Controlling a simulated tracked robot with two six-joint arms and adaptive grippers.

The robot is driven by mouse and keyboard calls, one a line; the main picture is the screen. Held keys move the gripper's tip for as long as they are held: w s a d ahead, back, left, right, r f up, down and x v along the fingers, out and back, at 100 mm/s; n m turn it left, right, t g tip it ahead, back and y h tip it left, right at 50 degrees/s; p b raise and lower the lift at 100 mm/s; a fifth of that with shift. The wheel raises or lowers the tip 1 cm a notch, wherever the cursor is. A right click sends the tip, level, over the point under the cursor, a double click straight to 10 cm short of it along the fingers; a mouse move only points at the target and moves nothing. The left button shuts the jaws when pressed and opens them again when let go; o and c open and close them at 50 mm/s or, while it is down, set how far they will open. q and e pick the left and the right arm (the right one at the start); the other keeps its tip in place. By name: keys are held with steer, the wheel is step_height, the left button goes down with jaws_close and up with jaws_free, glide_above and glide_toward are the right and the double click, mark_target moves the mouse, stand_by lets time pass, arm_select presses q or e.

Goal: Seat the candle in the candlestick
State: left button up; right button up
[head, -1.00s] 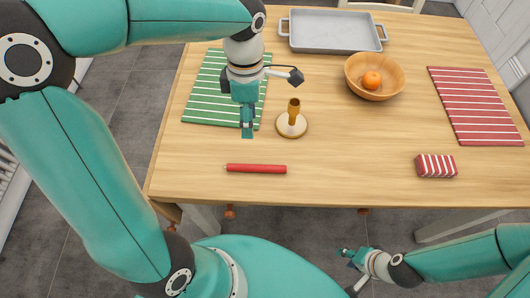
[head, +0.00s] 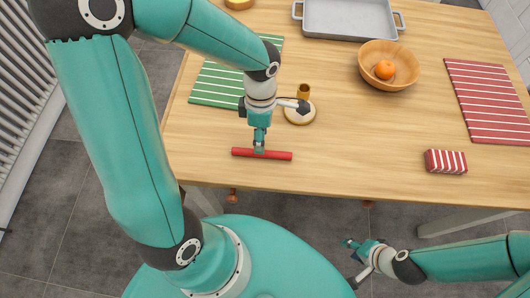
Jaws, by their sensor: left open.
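The red candle (head: 277,155) lies flat on the wooden table near its front edge, pointing left to right. My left gripper (head: 259,148) points down at the candle's middle, with its fingertips at or just above it; the jaws are open. I cannot tell whether they touch the candle. The candlestick (head: 303,92) has a brass-coloured holder on a pale round base and stands upright behind and right of the candle. My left wrist hides part of it. My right gripper (head: 350,247) is low in front of the table, away from both; its jaws are too small to read.
A green striped mat (head: 215,86) lies at left, partly under my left arm. The front middle is free.

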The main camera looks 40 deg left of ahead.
arm_select(q)
steer(key=f, duration=0.1)
steer(key=d+f, duration=0.1)
steer(key=f, duration=0.2)
steer(key=shift+s+d+f, duration=0.15)
steer(key=shift+s, duration=0.2)
jaws_close()
